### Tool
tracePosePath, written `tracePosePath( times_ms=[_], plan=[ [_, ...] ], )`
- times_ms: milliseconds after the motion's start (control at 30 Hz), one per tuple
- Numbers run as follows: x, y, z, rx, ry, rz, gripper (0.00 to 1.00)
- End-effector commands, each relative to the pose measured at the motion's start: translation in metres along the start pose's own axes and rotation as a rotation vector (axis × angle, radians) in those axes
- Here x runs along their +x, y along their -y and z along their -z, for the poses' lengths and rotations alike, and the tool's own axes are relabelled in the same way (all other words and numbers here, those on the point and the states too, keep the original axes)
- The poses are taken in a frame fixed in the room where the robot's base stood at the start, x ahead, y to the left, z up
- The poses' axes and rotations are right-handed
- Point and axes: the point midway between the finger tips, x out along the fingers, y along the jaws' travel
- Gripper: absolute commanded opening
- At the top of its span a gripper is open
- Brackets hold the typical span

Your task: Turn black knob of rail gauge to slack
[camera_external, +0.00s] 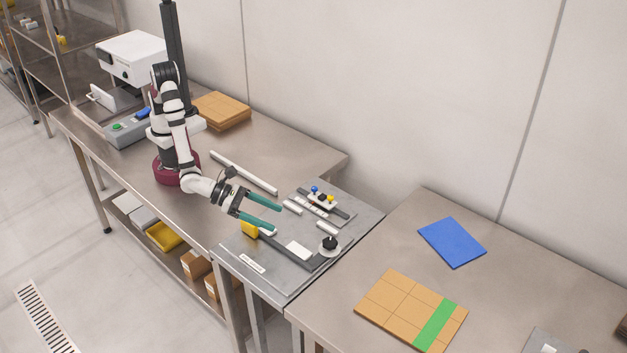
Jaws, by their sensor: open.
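The rail gauge (284,244) is a dark rail lying along the front of a grey plate. Its black knob (329,242) stands on a pale round base at the rail's right end. My gripper (279,217), with two green fingers, is open and empty above the plate. It is to the left of the knob and a little behind it, clear of it. The yellow block (249,228) sits at the rail's left end, partly below my fingers. The knob's pointer direction is too small to tell.
Small white bars (327,228) lie between the two fixtures. A tan panel with a green stripe (411,309) and a blue sheet (452,242) lie on the right table.

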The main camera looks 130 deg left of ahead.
Motion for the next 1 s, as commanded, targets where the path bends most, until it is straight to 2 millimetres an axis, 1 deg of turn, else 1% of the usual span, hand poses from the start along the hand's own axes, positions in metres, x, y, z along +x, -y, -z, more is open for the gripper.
tracePosePath(
  times_ms=[67, 167, 300, 400, 500, 600, 700, 967, 1000],
  plan=[
    [0.012, 0.000, 0.001, 0.005, -0.001, 0.001, 0.81],
    [0.039, -0.001, 0.000, 0.001, 0.000, -0.002, 0.81],
    [0.082, -0.002, 0.001, 0.000, 0.001, -0.003, 0.81],
    [0.111, -0.002, 0.000, -0.003, 0.001, -0.003, 0.81],
    [0.133, -0.002, 0.000, -0.002, 0.001, -0.003, 0.81],
    [0.146, -0.001, 0.000, -0.002, 0.001, -0.001, 0.81],
    [0.153, -0.001, -0.001, -0.002, 0.001, -0.001, 0.81],
    [0.155, -0.001, -0.001, -0.002, 0.001, -0.001, 0.81],
    [0.155, -0.001, -0.001, -0.002, 0.001, -0.001, 0.76]
  ],
)
